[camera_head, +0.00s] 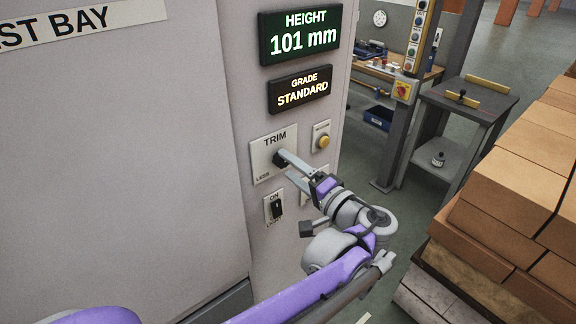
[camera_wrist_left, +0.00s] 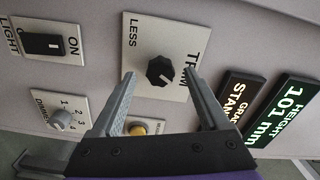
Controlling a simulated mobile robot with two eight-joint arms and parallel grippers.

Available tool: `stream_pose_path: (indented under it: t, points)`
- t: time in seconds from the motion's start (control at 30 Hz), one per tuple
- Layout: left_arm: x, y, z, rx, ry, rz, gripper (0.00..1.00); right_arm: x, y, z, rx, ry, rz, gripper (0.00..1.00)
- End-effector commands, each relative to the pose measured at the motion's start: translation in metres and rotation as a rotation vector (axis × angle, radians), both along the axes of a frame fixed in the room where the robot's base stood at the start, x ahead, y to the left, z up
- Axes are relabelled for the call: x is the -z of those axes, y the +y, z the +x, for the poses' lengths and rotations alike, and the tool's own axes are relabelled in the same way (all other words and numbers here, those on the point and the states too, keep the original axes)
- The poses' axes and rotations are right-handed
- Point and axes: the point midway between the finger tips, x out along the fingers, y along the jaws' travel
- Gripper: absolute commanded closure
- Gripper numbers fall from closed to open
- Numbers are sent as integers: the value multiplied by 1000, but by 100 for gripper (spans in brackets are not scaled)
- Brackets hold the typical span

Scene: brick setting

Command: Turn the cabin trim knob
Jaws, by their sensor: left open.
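The black trim knob (camera_wrist_left: 159,71) sits on a cream plate (camera_wrist_left: 147,39) marked TRIM and LESS, on the grey cabin wall. In the head view the knob (camera_head: 280,160) is partly hidden by a finger of my left gripper (camera_head: 287,164). In the left wrist view my left gripper (camera_wrist_left: 159,78) is open, with its fingertips at either side of the knob's lower part and gaps between them and the knob. I cannot tell whether the tips reach the knob's depth. My right gripper is not in view.
A light switch (camera_head: 276,208) is below the trim plate, and a yellow button (camera_head: 323,142) is to its right. A dimmer knob (camera_wrist_left: 61,119) is close by. Displays above read HEIGHT 101 mm (camera_head: 301,34) and GRADE STANDARD (camera_head: 300,88). Stacked bricks (camera_head: 520,185) stand at right.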

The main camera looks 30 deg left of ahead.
Motion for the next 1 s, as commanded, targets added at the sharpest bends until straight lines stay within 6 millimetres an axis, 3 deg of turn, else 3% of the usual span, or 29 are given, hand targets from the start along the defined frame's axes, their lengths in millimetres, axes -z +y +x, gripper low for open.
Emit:
stream_pose_path:
  t: [0.2,0.43,0.6,1.0]
  points:
    - [2,-44,-17,8,1,-1,22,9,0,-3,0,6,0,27]
    - [1,-77,-31,4,1,0,22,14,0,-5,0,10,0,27]
    - [1,-85,-35,2,0,0,22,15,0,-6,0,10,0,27]
    - [0,-85,-35,1,0,0,22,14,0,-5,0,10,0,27]
